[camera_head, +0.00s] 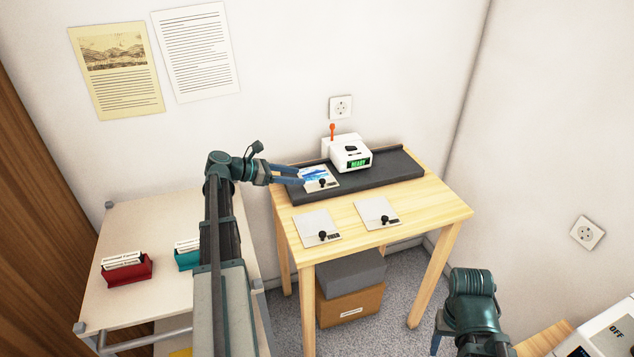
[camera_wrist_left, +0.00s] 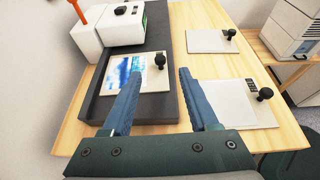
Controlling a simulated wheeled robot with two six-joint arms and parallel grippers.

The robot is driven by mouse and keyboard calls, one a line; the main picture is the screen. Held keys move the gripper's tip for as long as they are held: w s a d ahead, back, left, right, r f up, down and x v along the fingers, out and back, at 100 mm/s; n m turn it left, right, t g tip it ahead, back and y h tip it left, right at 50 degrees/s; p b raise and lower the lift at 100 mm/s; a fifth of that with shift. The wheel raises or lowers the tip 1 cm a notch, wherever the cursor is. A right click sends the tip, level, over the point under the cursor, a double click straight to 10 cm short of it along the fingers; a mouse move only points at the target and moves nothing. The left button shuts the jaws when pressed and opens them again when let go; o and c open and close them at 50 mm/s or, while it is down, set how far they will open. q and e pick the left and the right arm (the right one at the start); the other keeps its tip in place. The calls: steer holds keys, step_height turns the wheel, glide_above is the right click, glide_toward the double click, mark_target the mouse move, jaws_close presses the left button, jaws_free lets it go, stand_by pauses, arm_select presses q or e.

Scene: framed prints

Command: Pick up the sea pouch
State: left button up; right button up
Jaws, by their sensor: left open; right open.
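The sea pouch (camera_head: 316,173) is a flat white-edged square with a blue sea picture and a black knob, lying on the dark grey mat (camera_head: 375,175). It also shows in the left wrist view (camera_wrist_left: 136,70), its knob (camera_wrist_left: 160,60) just beyond and between the fingertips. My left gripper (camera_head: 301,177) is open and empty, reaching over the pouch's left side; whether the fingers touch it I cannot tell. My right gripper (camera_head: 437,332) is partly visible low at the right, away from the table; its fingers are mostly hidden.
A white device (camera_head: 349,152) reading READY with an orange lever stands behind the pouch. Two plain pouches with black knobs, one left (camera_head: 316,228) and one right (camera_head: 377,213), lie at the wooden table's front. A red card holder (camera_head: 127,270) is on the left table.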

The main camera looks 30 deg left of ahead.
mark_target(322, 179)
arm_select(q)
steer(key=x, duration=0.2)
steer(key=b+x, duration=0.1)
steer(key=x, duration=0.1)
steer(key=shift+w+d+f, duration=0.1)
steer(key=shift+w+f, duration=0.05)
steer(key=shift+f, duration=0.15)
steer(key=shift+w+d, duration=0.3)
steer(key=shift+w, duration=0.05)
steer(key=b+x, duration=0.1)
steer(key=x, duration=0.1)
steer(key=f+b+x, duration=0.1)
steer(key=b+x, duration=0.1)
steer(key=x, duration=0.1)
steer(key=shift+s+a, duration=0.15)
steer(key=shift+a, duration=0.05)
steer(key=shift+w+d, duration=0.15)
steer(key=shift+w, duration=0.05)
steer(key=shift+r, duration=0.1)
jaws_close()
